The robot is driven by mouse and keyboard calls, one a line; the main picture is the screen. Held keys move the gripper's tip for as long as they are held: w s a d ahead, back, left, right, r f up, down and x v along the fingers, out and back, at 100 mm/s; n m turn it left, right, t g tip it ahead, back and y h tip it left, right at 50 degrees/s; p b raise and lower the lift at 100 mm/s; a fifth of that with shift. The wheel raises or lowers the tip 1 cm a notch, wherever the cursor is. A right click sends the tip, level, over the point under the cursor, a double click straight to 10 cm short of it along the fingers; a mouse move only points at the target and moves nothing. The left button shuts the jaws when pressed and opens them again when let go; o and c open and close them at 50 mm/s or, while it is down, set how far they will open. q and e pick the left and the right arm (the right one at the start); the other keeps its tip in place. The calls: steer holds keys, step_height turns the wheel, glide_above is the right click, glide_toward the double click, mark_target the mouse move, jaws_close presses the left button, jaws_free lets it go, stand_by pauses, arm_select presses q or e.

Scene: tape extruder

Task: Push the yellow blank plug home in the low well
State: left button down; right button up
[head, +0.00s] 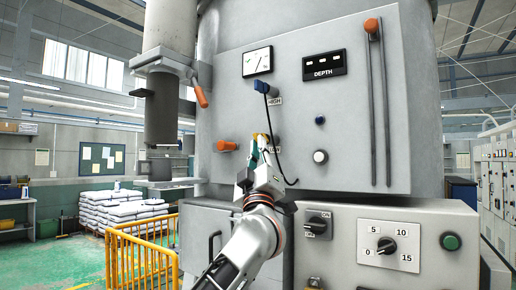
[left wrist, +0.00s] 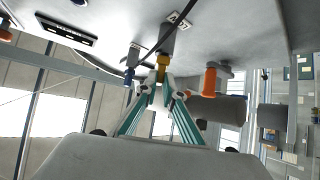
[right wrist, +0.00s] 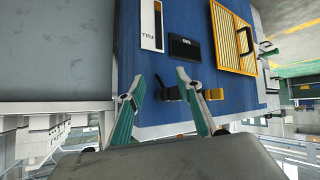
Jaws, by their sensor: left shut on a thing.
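The yellow blank plug (left wrist: 162,68) is between the fingertips of my left gripper (left wrist: 164,85) in the left wrist view. Its far end meets the grey low well (left wrist: 167,40); how deep it sits I cannot tell. In the head view my left gripper (head: 258,152) is at the machine face, by the partly hidden LOW label, with a little of the yellow plug showing above the fingers. My right gripper (right wrist: 159,80) is open, its fingers spread before a blue panel in the right wrist view; it is not in the head view.
A blue plug (head: 262,87) sits at the HIGH well above, with a black cable (head: 278,150) hanging close beside my left gripper. An orange knob (head: 227,145) is to the left. The blue panel (right wrist: 200,22) carries a gauge, a display and a yellow grille (right wrist: 232,42).

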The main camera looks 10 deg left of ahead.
arm_select(q)
steer(key=c, duration=2.1)
jaws_free()
steer(key=shift+w, duration=0.1)
steer(key=v, duration=1.2)
steer(key=s+f+m+g+h, duration=0.25)
steer(key=f+m+h, duration=0.2)
steer(key=f, duration=1.25)
steer(key=s+f+m+g+h, duration=0.25)
steer(key=f+m, duration=0.25)
steer(key=f, duration=1.2)
steer(key=s+f+m+g+h, duration=0.2)
steer(key=s+f+m+h, duration=0.25)
steer(key=f, duration=1.35)
steer(key=s+a+f+g+y, duration=0.1)
steer(key=s+a+f+g, duration=0.1)
steer(key=s+f, duration=0.5)
steer(key=s+a+f+m+g+y, duration=0.1)
steer(key=s+a+f+g, duration=0.2)
steer(key=s+f, duration=0.4)
steer(key=s+a+f+g+y, duration=0.1)
steer(key=s+a+f+g, duration=0.2)
steer(key=s+f, duration=0.4)
step_height(320, 180, down, 7)
steer(key=shift+r+g+y, duration=0.15)
steer(key=shift+g+y, duration=0.1)
steer(key=shift+g, duration=0.15)
